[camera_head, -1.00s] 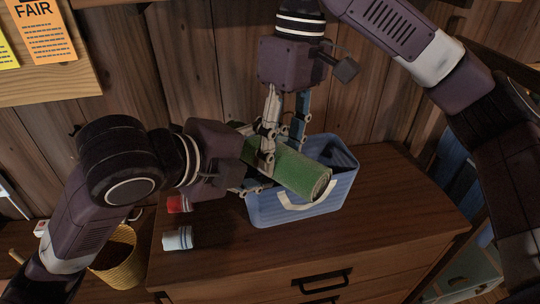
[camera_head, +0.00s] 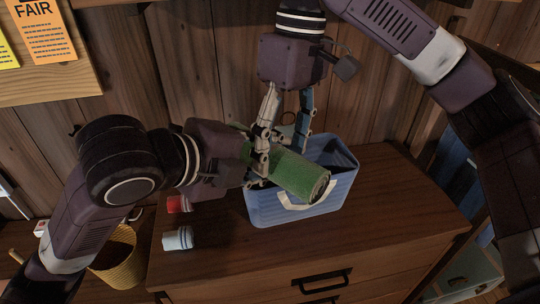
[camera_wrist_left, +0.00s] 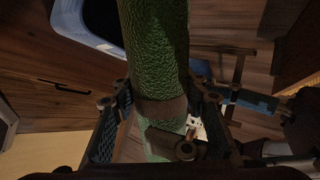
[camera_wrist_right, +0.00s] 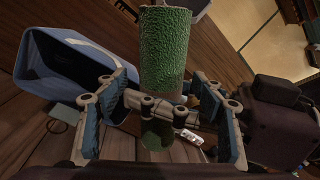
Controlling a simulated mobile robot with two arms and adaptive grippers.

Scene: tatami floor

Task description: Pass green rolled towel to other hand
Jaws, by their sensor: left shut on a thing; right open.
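The green rolled towel (camera_head: 295,172) is held in the air in front of and above the blue basket, tilted down to the right in the head view. My left gripper (camera_head: 250,172) is shut on its left end; the left wrist view shows the towel (camera_wrist_left: 157,55) between the fingers (camera_wrist_left: 155,110). My right gripper (camera_head: 283,140) comes from above, its fingers spread apart on either side of the towel. In the right wrist view the towel (camera_wrist_right: 165,50) stands between the open fingers (camera_wrist_right: 160,110). Part of the towel's left end is hidden by my left gripper.
The blue basket (camera_head: 270,208) with a white handle stands on the wooden cabinet (camera_head: 390,200) just below. A yellow wicker basket (camera_head: 118,262) is lower left. The cabinet's right side is clear.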

